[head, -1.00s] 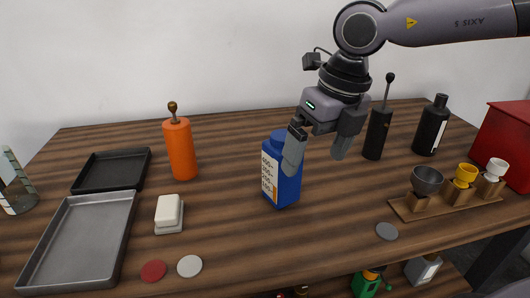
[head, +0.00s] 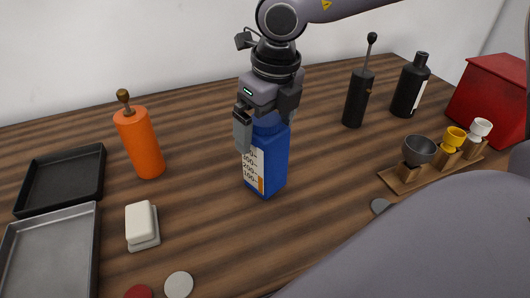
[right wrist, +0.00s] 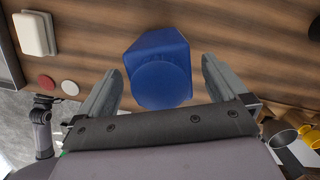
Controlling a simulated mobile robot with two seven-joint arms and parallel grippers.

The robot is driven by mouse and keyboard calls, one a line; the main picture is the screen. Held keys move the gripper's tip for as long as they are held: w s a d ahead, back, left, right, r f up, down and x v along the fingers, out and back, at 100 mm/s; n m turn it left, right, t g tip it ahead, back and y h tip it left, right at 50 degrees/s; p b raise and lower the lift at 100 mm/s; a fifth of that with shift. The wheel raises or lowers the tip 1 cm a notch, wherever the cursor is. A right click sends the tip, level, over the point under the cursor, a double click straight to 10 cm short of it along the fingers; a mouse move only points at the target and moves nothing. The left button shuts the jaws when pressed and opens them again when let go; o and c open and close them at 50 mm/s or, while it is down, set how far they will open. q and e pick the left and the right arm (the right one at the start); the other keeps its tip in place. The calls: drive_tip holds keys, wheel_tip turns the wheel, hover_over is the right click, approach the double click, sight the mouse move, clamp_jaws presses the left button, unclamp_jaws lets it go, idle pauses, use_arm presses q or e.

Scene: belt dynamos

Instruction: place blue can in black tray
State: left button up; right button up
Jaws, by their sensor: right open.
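The blue can (head: 267,165), a square-sided container with a white scale label, stands upright on the wooden table. My right gripper (head: 262,128) is at its top, one finger in front of the can's left side. In the right wrist view, the blue can (right wrist: 160,72) lies between the two open fingers of my right gripper (right wrist: 162,88), with gaps showing on both sides. The black tray (head: 62,205) lies empty at the left, behind a grey metal tray.
An orange grinder (head: 140,142) stands between the black tray and the can. A white soap on a dish (head: 142,226) and the grey tray (head: 88,258) are nearer. A black grinder (head: 357,98), black bottle (head: 410,86), cup rack (head: 400,180) and red box (head: 490,100) stand right.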

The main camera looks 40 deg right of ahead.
drive_tip(key=shift+w+f, duration=0.2)
drive_tip(key=shift+f, duration=0.85)
drive_tip(key=c, duration=1.8)
drive_tip(key=shift+r, duration=0.2)
